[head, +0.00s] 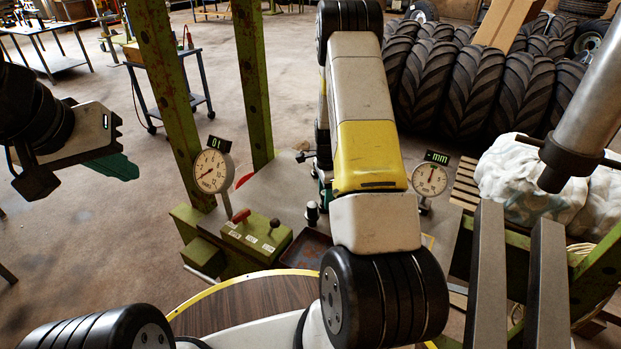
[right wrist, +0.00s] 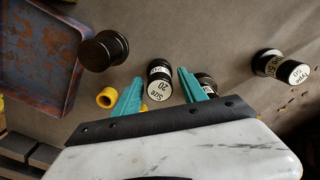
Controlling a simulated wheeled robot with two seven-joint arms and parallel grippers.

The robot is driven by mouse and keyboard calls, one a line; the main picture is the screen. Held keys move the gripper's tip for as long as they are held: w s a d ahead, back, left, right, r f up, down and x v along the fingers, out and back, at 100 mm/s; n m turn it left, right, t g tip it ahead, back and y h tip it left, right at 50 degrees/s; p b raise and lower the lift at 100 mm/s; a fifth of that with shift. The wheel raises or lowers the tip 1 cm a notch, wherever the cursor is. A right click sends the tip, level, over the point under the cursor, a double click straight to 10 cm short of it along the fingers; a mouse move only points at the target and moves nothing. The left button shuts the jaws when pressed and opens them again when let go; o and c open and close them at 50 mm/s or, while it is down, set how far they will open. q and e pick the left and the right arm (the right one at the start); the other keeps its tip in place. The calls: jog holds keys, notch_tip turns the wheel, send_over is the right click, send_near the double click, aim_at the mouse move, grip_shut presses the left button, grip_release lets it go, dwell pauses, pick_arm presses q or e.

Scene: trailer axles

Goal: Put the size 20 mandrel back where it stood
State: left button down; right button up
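The size 20 mandrel (right wrist: 159,88), black with a white end label reading "Size 20", is between the teal fingers of my right gripper (right wrist: 160,92) in the right wrist view. The right gripper is open, with a narrow gap showing on each side of the mandrel. Another black mandrel (right wrist: 207,84) is partly hidden behind the right-hand finger. In the head view my right arm hides most of this spot. My left gripper (head: 122,167) is at the left, away from the bench; its finger gap cannot be made out.
In the right wrist view a black round piece (right wrist: 104,50) stands by a rusty tray (right wrist: 45,50), with a yellow ring (right wrist: 107,97) near the left finger. Two dial gauges (head: 212,171) and a lever box (head: 257,238) show in the head view.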

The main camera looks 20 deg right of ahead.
dwell(0.3)
notch_tip(320, 180, up, 8)
jog(key=shift+f, duration=0.15)
dwell(0.4)
jog(key=shift+r, duration=0.2)
jog(key=s+a+r+n+t+y, duration=0.1)
jog(key=s+a+r+n, duration=0.2)
jog(key=r, duration=0.5)
jog(key=s+a+r+n+t, duration=0.1)
jog(key=s+a+r+n, duration=0.2)
jog(key=r, duration=0.4)
jog(key=s+a+r+n+t+y, duration=0.1)
jog(key=s+a+r+n, duration=0.2)
jog(key=r, duration=0.5)
jog(key=s+a+r+n+t, duration=0.1)
jog(key=s+r+n, duration=0.3)
jog(key=s, duration=0.4)
jog(key=s+a+r+n+t, duration=0.2)
jog(key=s+a+r+n, duration=0.2)
jog(key=s+n, duration=0.2)
jog(key=s, duration=0.2)
jog(key=shift+s+r, duration=0.25)
jog(key=shift+s, duration=0.15)
